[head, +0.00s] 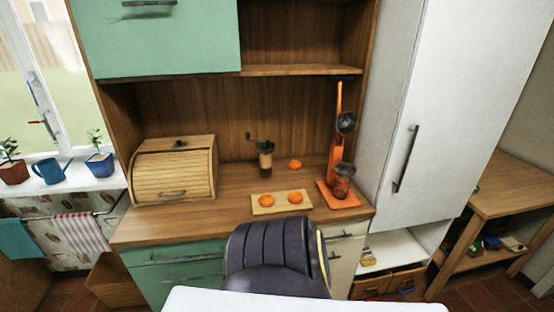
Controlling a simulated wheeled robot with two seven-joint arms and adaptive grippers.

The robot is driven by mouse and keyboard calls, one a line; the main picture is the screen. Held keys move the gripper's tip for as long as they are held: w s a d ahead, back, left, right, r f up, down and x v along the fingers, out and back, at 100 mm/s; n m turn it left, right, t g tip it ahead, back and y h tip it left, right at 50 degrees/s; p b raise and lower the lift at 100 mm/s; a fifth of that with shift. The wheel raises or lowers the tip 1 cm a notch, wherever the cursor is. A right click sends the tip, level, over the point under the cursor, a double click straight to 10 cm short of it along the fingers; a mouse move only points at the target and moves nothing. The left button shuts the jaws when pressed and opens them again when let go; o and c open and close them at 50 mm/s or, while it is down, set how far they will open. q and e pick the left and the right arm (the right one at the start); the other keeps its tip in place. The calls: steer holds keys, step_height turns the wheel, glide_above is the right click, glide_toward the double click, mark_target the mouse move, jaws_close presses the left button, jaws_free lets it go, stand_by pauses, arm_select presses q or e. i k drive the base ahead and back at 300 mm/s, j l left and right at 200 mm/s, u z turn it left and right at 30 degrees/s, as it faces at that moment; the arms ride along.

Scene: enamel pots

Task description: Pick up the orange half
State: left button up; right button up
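Two orange halves lie on a small light wooden board (282,207) on the wooden counter, in the head view. One orange half (267,200) is on the left of the board, the other orange half (295,197) on its right. A further orange piece (295,164) rests on the counter behind the board; I cannot tell whether it is whole or a half. Neither of my grippers shows in this view.
An orange lever juicer (337,165) with a dark cup stands right of the board. A coffee grinder (265,157) stands behind it. A wooden bread box (174,170) is at the left. The counter (215,212) is bare between box and board. A shelf (300,70) overhangs the back.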

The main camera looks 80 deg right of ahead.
mark_target(295, 196)
steer(key=z, duration=2.95)
steer(key=i+l, duration=0.1)
steer(key=l, duration=0.35)
steer(key=i+l, duration=0.1)
steer(key=l, duration=0.3)
steer(key=i+l, duration=0.1)
steer(key=l, duration=0.35)
steer(key=i+l, duration=0.15)
steer(key=l, duration=0.25)
